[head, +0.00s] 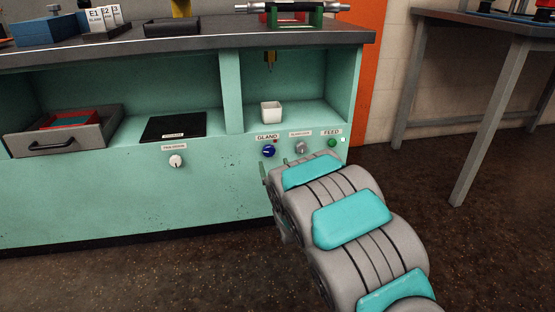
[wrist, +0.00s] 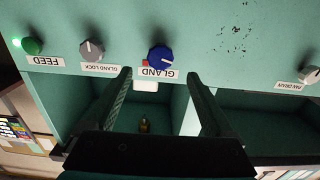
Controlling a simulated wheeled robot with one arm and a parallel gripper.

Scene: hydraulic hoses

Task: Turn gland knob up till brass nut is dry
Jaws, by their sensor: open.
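The blue gland knob (head: 268,151) is on the teal front panel under its GLAND label. In the upside-down wrist view the knob (wrist: 160,57) shows a white pointer mark and sits just beyond the gap between my fingers. My gripper (wrist: 159,78) is open, with nothing between its fingers; it is apart from the knob as far as I can tell. In the head view my arm hides most of it. A brass-coloured fitting (head: 270,61), perhaps the nut, hangs above a white cup (head: 271,113) in the right bay. Whether it is wet is too small to tell.
A grey gland lock knob (head: 301,147) and a green feed button (head: 332,142) are right of the gland knob. A pan drain knob (head: 176,161) is farther left. A drawer (head: 63,139) stands in the left bay. The floor in front is clear.

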